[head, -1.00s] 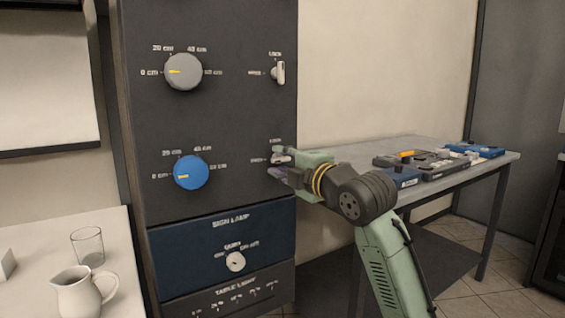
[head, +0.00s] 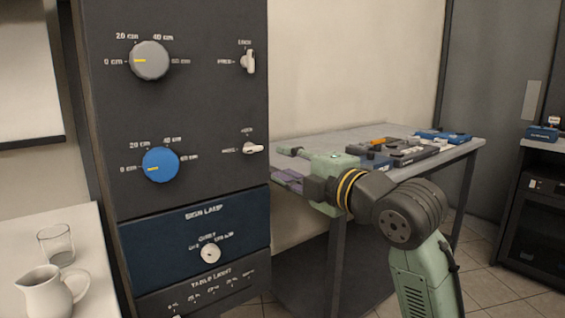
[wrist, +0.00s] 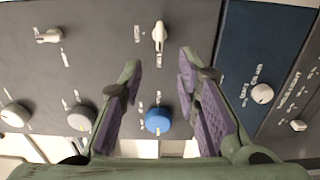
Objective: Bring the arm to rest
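My gripper (head: 284,166) is open and empty, in front of the right edge of the dark panel (head: 200,110) in the head view. In the wrist view its two purple-padded fingers (wrist: 160,78) stand wide apart with nothing between them. The lower white lever (head: 253,148) lies sideways on the panel, clear of the fingers. It also shows beyond the fingertips in the wrist view (wrist: 159,34). The blue knob (head: 160,165) is left of it, its yellow mark toward 0 cm.
A grey knob (head: 149,60) and an upright upper lever (head: 248,62) sit higher on the panel. A grey table (head: 335,139) with several devices stands behind my arm. A white jug (head: 48,293) and a glass (head: 57,246) stand at lower left.

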